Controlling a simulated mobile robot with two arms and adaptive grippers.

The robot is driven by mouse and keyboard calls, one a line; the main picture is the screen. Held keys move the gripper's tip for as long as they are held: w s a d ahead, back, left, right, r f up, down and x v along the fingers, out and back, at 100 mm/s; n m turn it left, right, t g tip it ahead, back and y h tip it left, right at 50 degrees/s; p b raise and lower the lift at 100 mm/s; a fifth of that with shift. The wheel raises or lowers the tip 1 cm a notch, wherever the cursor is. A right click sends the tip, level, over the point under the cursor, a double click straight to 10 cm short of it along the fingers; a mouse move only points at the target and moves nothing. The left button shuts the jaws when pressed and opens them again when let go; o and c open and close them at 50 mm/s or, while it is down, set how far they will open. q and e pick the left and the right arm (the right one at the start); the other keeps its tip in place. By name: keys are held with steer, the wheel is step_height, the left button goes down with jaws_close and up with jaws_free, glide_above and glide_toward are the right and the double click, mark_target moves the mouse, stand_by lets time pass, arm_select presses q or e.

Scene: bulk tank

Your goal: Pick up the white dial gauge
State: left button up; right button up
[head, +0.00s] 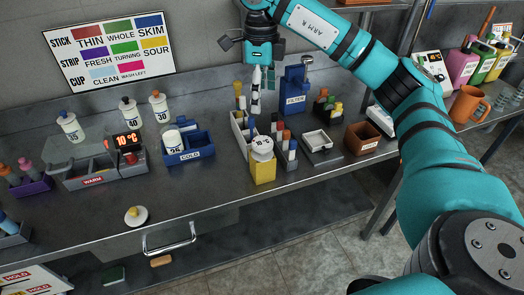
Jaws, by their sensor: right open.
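A white round dial gauge (262,143) with dark markings sits on top of a yellow block (262,170), near the front of the bench's middle. My right gripper (256,100) hangs pointing down above and behind the gauge, apart from it. Its jaws are open, though seen nearly edge-on, and nothing shows between them. My left gripper is not in view.
A white holder (238,130) and small coloured bottles stand close around the gauge. A blue FILTER box (293,92) is behind, a blue COLD tray (188,157) left, a white-topped scale (317,143) right. The bench front (200,205) is mostly clear around a small white disc (136,216).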

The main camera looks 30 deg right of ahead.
steer(key=p, duration=0.2)
glide_toward(261, 142)
steer(key=f, duration=0.5)
steer(key=shift+w+d, duration=0.15)
steer(key=shift+w, duration=0.1)
steer(key=f, duration=0.1)
steer(key=f+p, duration=0.1)
steer(key=f, duration=0.1)
steer(key=f+p, duration=0.1)
steer(key=f, duration=0.1)
steer(key=shift+s, duration=0.3)
steer(key=shift+w+f, duration=0.1)
steer(key=shift+f, duration=0.1)
steer(key=c, duration=1.3)
